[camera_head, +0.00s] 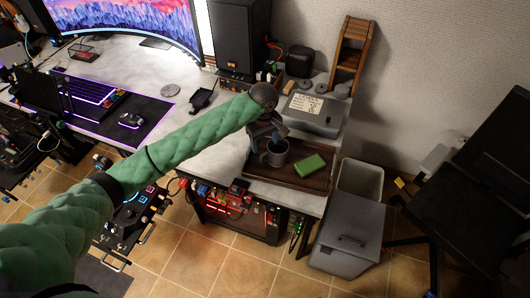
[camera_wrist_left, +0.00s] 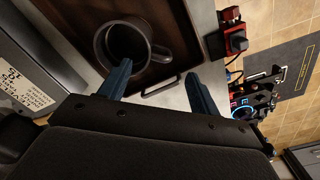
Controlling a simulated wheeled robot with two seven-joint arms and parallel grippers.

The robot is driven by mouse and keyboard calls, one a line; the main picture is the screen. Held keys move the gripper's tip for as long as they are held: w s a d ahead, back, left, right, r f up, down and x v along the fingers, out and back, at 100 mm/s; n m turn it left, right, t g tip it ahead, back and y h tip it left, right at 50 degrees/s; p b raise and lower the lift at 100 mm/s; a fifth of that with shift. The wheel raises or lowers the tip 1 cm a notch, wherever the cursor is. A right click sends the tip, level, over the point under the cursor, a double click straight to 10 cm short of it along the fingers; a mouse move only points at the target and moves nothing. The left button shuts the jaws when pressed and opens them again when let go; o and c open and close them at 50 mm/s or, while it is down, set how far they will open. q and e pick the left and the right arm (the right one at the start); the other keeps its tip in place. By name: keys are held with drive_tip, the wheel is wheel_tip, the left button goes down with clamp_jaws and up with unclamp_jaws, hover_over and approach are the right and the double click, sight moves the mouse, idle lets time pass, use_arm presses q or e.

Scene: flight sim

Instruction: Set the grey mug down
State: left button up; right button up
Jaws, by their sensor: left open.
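The dark grey mug (camera_head: 274,157) stands upright on a brown wooden tray (camera_head: 305,182) at the right end of the desk. In the left wrist view the mug (camera_wrist_left: 128,43) looks empty, with its handle toward the right. My left gripper (camera_head: 268,137) is just above the mug, its blue fingers spread apart. In the left wrist view the open gripper (camera_wrist_left: 158,70) has its fingertips near the handle side, with nothing clamped between them. I cannot tell whether a finger touches the mug. My right gripper is in neither view.
A grey box with a label (camera_head: 312,112) and a black speaker (camera_head: 238,38) stand behind. A grey bin (camera_head: 350,240) is on the floor at right. A keyboard (camera_head: 85,90) is at left.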

use_arm(q)
drive_tip(key=shift+r, duration=1.2)
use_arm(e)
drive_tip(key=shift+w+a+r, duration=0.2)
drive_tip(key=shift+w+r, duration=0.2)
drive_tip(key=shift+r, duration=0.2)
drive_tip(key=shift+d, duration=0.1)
